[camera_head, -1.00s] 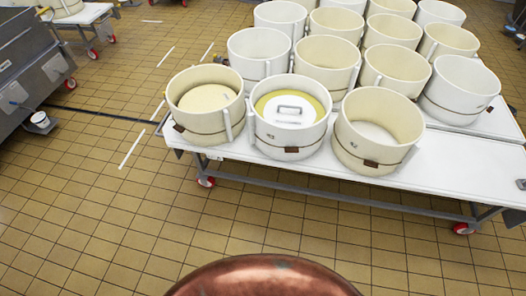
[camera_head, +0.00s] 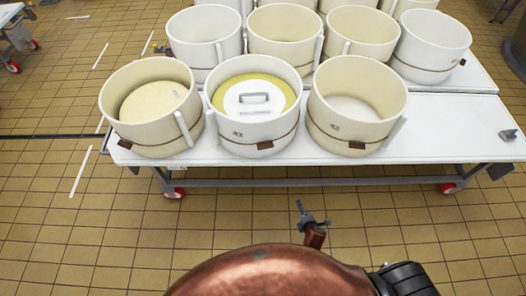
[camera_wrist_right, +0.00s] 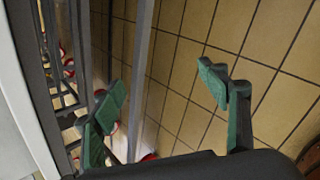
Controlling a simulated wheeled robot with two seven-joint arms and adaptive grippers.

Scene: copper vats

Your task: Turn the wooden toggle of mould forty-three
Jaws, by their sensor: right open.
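Three moulds stand along the front of a white table. The middle one is a white mould (camera_head: 253,103) with a small number that looks like 43, though it is hard to read. It holds a yellow-rimmed white lid with a grey handle (camera_head: 254,98). Its brown wooden toggle (camera_head: 265,145) sits low on the front, on a dark band. My right gripper (camera_head: 308,217) is in front of the table, below and right of that toggle, apart from it. In the right wrist view the right gripper (camera_wrist_right: 160,92) shows green fingertips spread apart with nothing between them. My left gripper is not in view.
A cream mould (camera_head: 152,105) stands left and another cream mould (camera_head: 356,103) right, each with a brown toggle. More moulds stand behind. The white table's (camera_head: 440,145) front edge and rail lie between gripper and moulds; the tiled floor (camera_head: 420,235) in front is open.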

